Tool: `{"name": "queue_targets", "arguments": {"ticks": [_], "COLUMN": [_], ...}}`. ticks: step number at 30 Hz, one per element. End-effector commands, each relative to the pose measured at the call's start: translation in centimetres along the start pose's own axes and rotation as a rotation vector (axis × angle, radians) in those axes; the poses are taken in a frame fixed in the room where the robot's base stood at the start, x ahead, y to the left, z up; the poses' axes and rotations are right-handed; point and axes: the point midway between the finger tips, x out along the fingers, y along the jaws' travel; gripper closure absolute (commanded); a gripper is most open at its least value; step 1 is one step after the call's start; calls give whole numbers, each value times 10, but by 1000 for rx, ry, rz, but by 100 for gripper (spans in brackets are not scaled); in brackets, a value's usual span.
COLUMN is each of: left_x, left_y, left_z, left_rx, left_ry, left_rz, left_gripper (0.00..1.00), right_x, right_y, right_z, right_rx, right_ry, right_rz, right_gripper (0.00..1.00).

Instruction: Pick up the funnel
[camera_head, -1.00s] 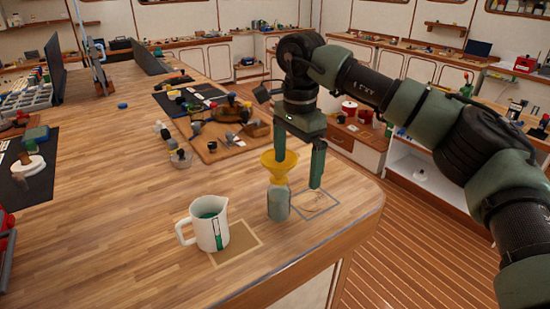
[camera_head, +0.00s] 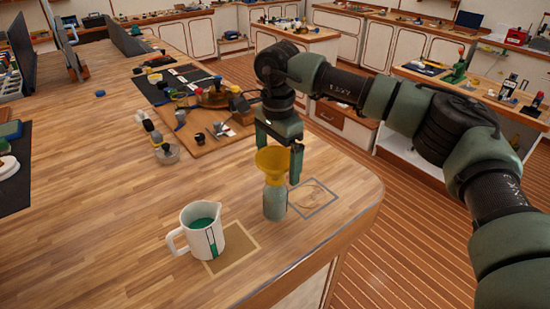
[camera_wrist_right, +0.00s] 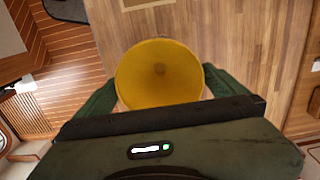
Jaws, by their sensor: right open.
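The yellow funnel (camera_head: 271,163) sits upright in the mouth of a clear bottle (camera_head: 275,201) near the table's right corner. In the right wrist view the funnel (camera_wrist_right: 159,74) shows as a round yellow cone from above. My right gripper (camera_head: 279,172) is open, pointing down, with its fingers on either side of the funnel. In the wrist view one finger (camera_wrist_right: 95,108) is left of the funnel and the other (camera_wrist_right: 222,82) is right of it. I cannot tell whether either finger touches it. My left gripper is not in view.
A white jug (camera_head: 203,231) with green contents stands left of the bottle, beside a tan square (camera_head: 233,250). A grey-outlined square (camera_head: 318,199) lies right of the bottle. A wooden board (camera_head: 213,127) with tools lies further back. The table's left front is clear.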

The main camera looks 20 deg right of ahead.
Motion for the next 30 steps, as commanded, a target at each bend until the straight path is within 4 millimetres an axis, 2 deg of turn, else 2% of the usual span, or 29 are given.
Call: {"name": "queue_targets", "arguments": {"ticks": [1, 6, 12, 14, 18, 19, 30], "left_x": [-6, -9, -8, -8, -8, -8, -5], "left_y": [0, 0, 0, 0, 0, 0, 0], "left_z": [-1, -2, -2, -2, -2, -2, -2], "left_rx": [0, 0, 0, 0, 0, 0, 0], "left_ry": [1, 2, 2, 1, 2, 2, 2], "left_rz": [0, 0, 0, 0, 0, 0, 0], "left_gripper": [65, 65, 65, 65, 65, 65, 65], "right_x": [5, 19, 20, 20, 20, 20, 14], "right_y": [1, 0, 0, 0, 0, 0, -1], "right_z": [0, 0, 0, 0, 0, 0, 0], "right_rx": [0, 0, 0, 0, 0, 0, 0], "right_ry": [0, 0, 0, 0, 0, 0, 1], "right_rz": [3, -1, -2, -2, -2, -2, -4], "right_gripper": [0, 0, 0, 14, 53, 56, 56]}}
